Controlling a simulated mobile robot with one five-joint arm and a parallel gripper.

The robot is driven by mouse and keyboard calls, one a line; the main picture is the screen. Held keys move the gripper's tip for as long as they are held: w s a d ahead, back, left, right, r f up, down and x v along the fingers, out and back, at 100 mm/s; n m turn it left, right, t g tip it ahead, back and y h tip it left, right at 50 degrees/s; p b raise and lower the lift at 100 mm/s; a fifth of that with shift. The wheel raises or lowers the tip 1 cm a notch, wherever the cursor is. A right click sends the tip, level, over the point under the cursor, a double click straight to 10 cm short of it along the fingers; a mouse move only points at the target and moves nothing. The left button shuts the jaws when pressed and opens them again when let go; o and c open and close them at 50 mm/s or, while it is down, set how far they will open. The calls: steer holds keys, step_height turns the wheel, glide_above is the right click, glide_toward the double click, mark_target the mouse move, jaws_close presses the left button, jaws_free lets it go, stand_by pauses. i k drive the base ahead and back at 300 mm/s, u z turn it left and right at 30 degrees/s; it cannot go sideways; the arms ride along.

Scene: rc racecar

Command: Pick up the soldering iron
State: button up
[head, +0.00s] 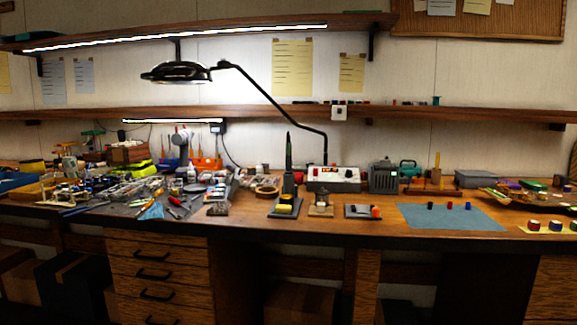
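What looks like the soldering iron (288,160) stands upright near the middle of the workbench in the head view. It is dark green and tapers to a thin point at the top. Its lower part meets a dark stand (285,214) with a yellow block, perhaps a sponge, at the front. The picture is too small to tell how the iron sits in the stand. My gripper is not in view.
The wooden workbench (340,226) has drawers below. A control box (333,177) and a lamp arm (275,104) stand behind and to the right of the iron. Clutter and tools crowd the left. A blue mat (450,219) with small coloured pieces lies to the right.

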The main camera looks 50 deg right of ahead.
mark_target(288, 171)
steer(key=z, duration=0.15)
steer(key=i, duration=0.95)
steer(key=u, duration=0.05)
